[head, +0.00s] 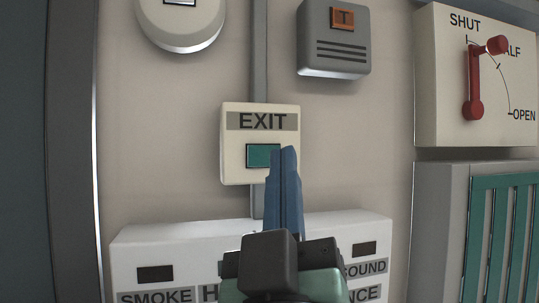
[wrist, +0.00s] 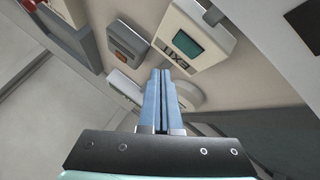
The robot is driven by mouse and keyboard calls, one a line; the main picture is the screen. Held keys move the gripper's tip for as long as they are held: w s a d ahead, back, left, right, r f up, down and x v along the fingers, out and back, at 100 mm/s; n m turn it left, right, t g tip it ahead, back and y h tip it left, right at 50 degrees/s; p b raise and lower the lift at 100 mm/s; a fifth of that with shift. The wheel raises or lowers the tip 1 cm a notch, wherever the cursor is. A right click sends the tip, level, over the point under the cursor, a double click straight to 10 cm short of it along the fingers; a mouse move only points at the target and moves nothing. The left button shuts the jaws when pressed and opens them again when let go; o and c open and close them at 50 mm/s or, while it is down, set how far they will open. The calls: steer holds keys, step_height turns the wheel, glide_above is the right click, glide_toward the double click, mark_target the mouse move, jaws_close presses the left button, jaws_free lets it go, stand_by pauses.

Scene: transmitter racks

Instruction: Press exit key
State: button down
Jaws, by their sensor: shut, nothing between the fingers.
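The exit unit (head: 231,160) is a cream box on the wall with an EXIT label and a green rectangular key (head: 258,155). My gripper (head: 288,150) is shut and empty, its blue fingers together. In the head view the fingertips overlap the right edge of the key; whether they touch it cannot be told there. In the wrist view the exit unit (wrist: 215,51) shows upside down, with its green key (wrist: 187,44) up and right of my fingertips (wrist: 161,72), which look apart from the key.
A white box (head: 200,238) with SMOKE and SOUND labels sits below. A grey box (head: 334,65) and a round white device (head: 180,25) are above. A red lever (head: 474,85) on a SHUT/HALF/OPEN panel and a green grille (head: 500,235) stand at right.

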steer(key=shift+w+a, duration=0.25)
steer(key=shift+w, duration=0.5)
steer(key=shift+w+a, duration=0.25)
steer(key=shift+w, duration=0.5)
steer(key=shift+w, duration=0.15)
stand_by(0.9)
steer(key=shift+w+a, duration=0.15)
steer(key=shift+w, duration=0.1)
steer(key=shift+w+a, duration=0.1)
steer(key=shift+w, duration=0.2)
stand_by(0.7)
steer(key=shift+s+d+b, duration=0.25)
steer(key=shift+s+b, duration=0.05)
steer(key=shift+s, duration=0.4)
steer(key=s, duration=0.1)
steer(key=s+d, duration=0.1)
steer(key=s, duration=0.2)
steer(key=shift+s+d, duration=0.25)
steer(key=shift+s, duration=0.15)
